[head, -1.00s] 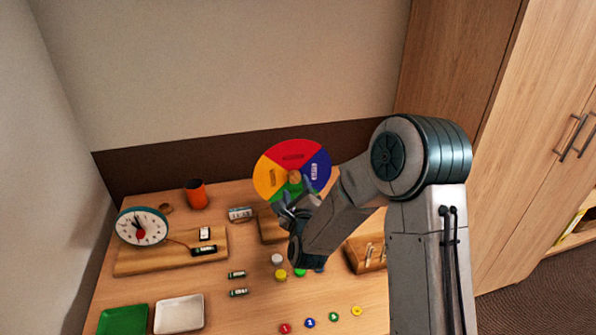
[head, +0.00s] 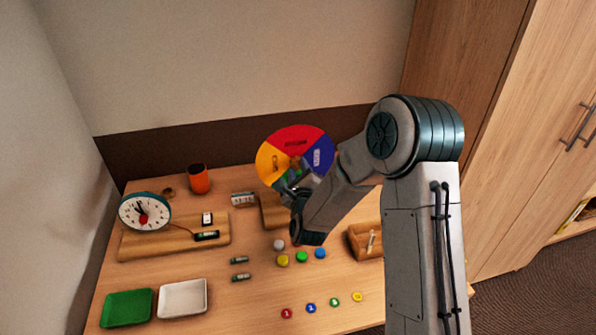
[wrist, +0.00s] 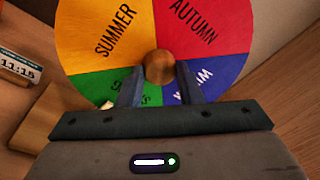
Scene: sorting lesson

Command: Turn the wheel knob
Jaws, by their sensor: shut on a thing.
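The season wheel (head: 292,137) is an upright disc with yellow-orange, red, blue and green sectors. In the wrist view (wrist: 205,50), SUMMER is upper left and AUTUMN upper right; the green and blue sectors are partly covered below. The round wooden wheel knob (wrist: 159,67) sits at the disc's centre. My gripper (wrist: 160,80) has one finger on each side of the knob and is shut on it. In the head view my gripper (head: 294,176) is in front of the wheel and covers most of its lower part.
Green (head: 127,308) and white (head: 183,298) trays lie at the front left.

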